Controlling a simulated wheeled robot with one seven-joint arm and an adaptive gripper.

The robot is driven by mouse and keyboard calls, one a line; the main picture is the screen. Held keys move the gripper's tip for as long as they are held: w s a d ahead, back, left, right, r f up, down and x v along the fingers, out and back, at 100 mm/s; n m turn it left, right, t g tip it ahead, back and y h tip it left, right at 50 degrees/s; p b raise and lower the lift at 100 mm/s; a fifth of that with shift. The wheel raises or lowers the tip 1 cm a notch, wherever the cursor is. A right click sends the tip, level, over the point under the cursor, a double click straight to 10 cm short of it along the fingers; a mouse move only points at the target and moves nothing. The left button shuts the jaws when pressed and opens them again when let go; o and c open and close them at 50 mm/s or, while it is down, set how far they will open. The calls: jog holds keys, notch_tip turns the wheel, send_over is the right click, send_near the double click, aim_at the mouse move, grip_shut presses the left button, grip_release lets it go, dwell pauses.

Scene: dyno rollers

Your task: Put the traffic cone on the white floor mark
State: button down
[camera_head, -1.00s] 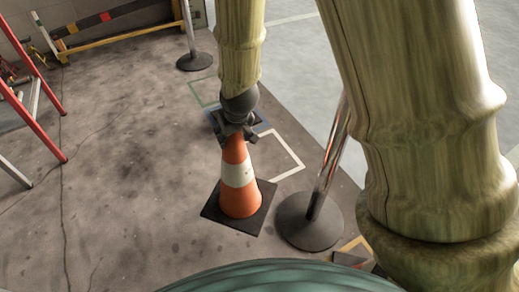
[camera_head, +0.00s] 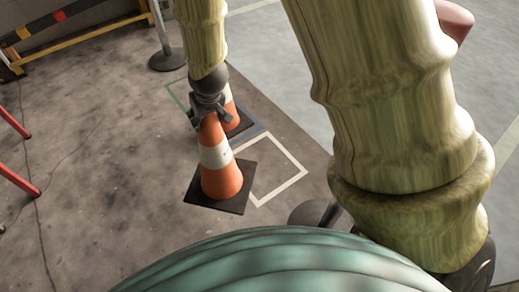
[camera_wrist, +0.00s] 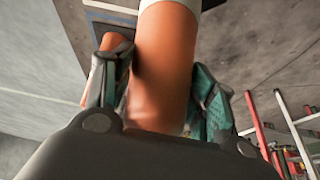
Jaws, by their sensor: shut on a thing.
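My gripper (camera_head: 208,112) is shut on the top of an orange traffic cone (camera_head: 222,181) with a white band and a black square base. The cone is roughly upright; I cannot tell whether its base clears the floor. The white floor mark (camera_head: 296,178), a square outline, lies just right of the cone, and the cone's base covers its left part in the head view. In the wrist view the held cone (camera_wrist: 163,70) fills the space between the fingers.
A second cone (camera_head: 231,113) stands behind the held one, partly hidden by my gripper, near blue and green floor lines. A stanchion base (camera_head: 305,213) is right of the mark, partly behind my arm. Another stanchion (camera_head: 168,60) stands farther back. Red ladder legs (camera_head: 18,182) are at left.

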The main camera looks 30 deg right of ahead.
jog(key=s+d+f, duration=0.4)
jog(key=d+f, duration=0.2)
jog(key=d, duration=0.5)
jog(key=s+d+f, duration=0.4)
jog(key=d+f, duration=0.2)
jog(key=d, duration=0.5)
jog(key=w+d+f+b, duration=0.1)
jog(key=w+f+b, duration=0.1)
jog(key=w, duration=0.5)
jog(key=w+d+f+n+b, duration=0.1)
jog(key=w+b, duration=0.3)
jog(key=w, duration=0.4)
jog(key=shift+w+d+f, duration=0.25)
jog(key=shift+d+f, duration=0.15)
jog(key=shift+f, duration=0.4)
jog(key=shift+c, duration=2.4)
grip_release()
jog(key=shift+s, duration=0.1)
